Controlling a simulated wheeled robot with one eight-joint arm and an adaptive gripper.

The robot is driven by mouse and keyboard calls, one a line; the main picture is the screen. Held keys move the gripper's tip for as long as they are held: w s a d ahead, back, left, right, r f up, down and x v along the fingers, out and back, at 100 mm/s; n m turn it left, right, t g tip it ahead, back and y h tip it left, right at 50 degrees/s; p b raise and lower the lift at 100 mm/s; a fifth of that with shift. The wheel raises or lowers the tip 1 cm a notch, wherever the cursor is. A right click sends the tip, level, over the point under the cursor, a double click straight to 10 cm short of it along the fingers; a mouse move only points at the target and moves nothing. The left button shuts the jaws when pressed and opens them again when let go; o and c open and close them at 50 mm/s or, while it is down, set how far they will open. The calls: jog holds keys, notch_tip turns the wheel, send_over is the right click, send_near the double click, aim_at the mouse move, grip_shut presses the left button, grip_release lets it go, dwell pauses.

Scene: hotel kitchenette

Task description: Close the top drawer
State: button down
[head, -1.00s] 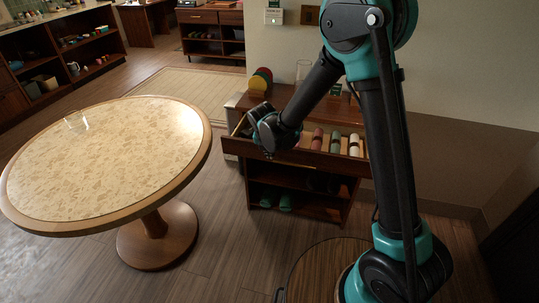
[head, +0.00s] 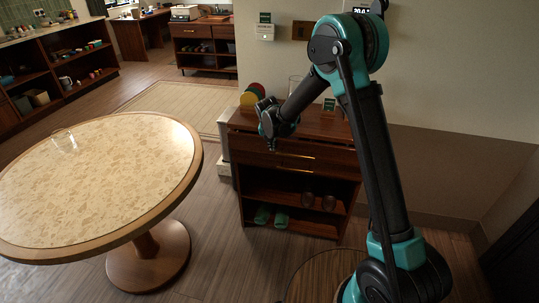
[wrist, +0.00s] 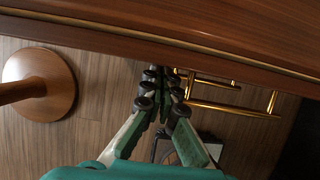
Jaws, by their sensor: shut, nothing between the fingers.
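The dark wooden cabinet (head: 322,124) stands against the wall in the head view. Its top drawer (head: 335,154) looks flush with the cabinet front, and its contents are hidden. My gripper (head: 272,146) is in front of the drawer front, near its left part, pointing downward. In the wrist view my gripper (wrist: 165,74) is shut and empty, with its fingertips close to the wooden front edge (wrist: 200,55). Brass handles (wrist: 232,108) show to the right of the fingers. I cannot tell whether the fingers touch the drawer front.
Green slippers (head: 281,220) lie on the cabinet's lower shelf. Coloured discs (head: 250,98) stand on the cabinet's top left. Floor between table and cabinet is clear.

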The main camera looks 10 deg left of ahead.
aim_at(274, 154)
jog(key=shift+w, duration=1.5)
jog(key=shift+w+r, duration=0.1)
